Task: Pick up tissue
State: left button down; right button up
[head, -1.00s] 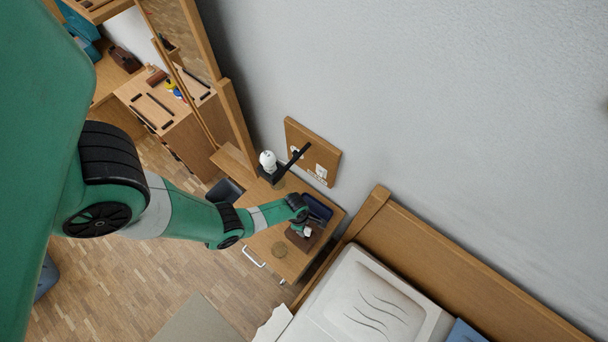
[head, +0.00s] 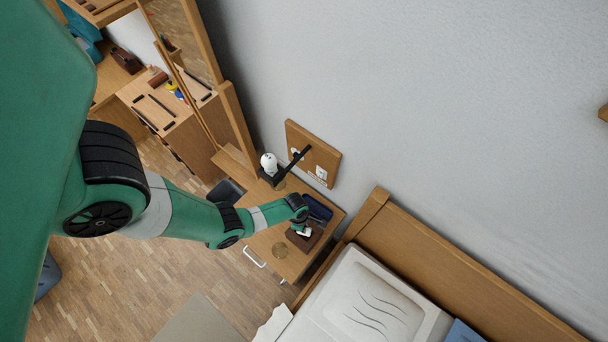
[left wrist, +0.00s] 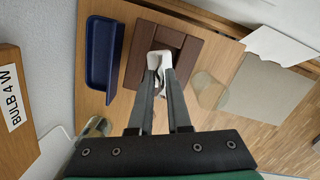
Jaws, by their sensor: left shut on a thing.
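A white tissue (left wrist: 154,60) sticks up from the slot of a brown tissue box (left wrist: 139,68) in the left wrist view. My left gripper (left wrist: 160,78) is shut on the tissue at the box. In the head view the tissue box (head: 316,236) stands on the nightstand (head: 284,262), partly behind my left arm. The tissue (head: 304,232) shows there as a small white patch by my left gripper. My right gripper is in neither view.
A blue tray (left wrist: 101,52) lies beside the box, and also shows in the head view (head: 318,207). A white bulb on a dark lamp (head: 269,163) stands at the back of the nightstand. The bed (head: 365,300) is to the right.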

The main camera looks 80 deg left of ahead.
pick_arm(q)
jog(key=s+d+r+p, duration=0.5)
jog(key=d+r+p, duration=0.5)
jog(key=d, duration=0.3)
jog(key=shift+r, duration=0.85)
